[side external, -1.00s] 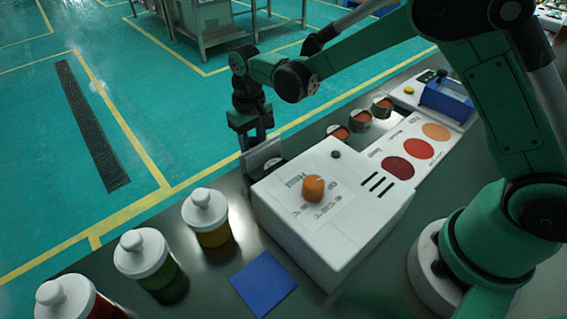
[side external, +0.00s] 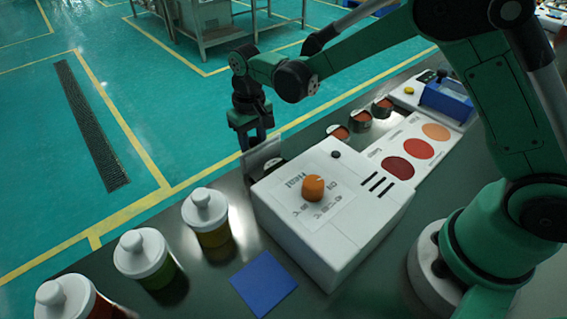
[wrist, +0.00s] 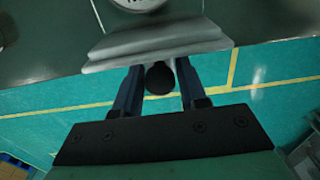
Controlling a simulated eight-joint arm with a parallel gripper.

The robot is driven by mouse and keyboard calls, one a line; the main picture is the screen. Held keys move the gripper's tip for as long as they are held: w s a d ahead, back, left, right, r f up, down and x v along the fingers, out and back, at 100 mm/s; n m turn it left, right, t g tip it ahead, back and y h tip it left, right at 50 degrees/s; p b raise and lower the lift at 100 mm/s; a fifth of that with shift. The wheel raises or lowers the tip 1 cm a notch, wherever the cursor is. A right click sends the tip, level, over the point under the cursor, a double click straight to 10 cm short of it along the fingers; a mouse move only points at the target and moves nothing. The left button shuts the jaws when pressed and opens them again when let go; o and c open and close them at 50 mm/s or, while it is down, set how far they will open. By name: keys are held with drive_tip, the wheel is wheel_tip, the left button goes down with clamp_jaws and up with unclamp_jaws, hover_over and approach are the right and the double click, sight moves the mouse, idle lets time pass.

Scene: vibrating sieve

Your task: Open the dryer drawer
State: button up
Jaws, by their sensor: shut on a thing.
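The dryer (side external: 330,215) is a white box with an orange knob on top, in the middle of the side view. Its drawer (side external: 262,154) stands out from the far side, with a pale upright front panel and a small round container behind it. In the wrist view the drawer front (wrist: 155,42) crosses the top, with a round black handle knob (wrist: 160,78) on it. My gripper (side external: 251,142) is at the drawer front. In the wrist view its two blue-grey fingers (wrist: 159,82) are shut on the handle knob, one on each side.
Several white-lidded jars (side external: 142,260) stand left of the dryer, near a blue square (side external: 263,283) on the bench. Open floor lies past the bench edge.

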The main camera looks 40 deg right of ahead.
drive_tip(key=o, duration=0.8)
drive_tip(key=shift+r, duration=0.1)
drive_tip(key=shift+r, duration=3.9)
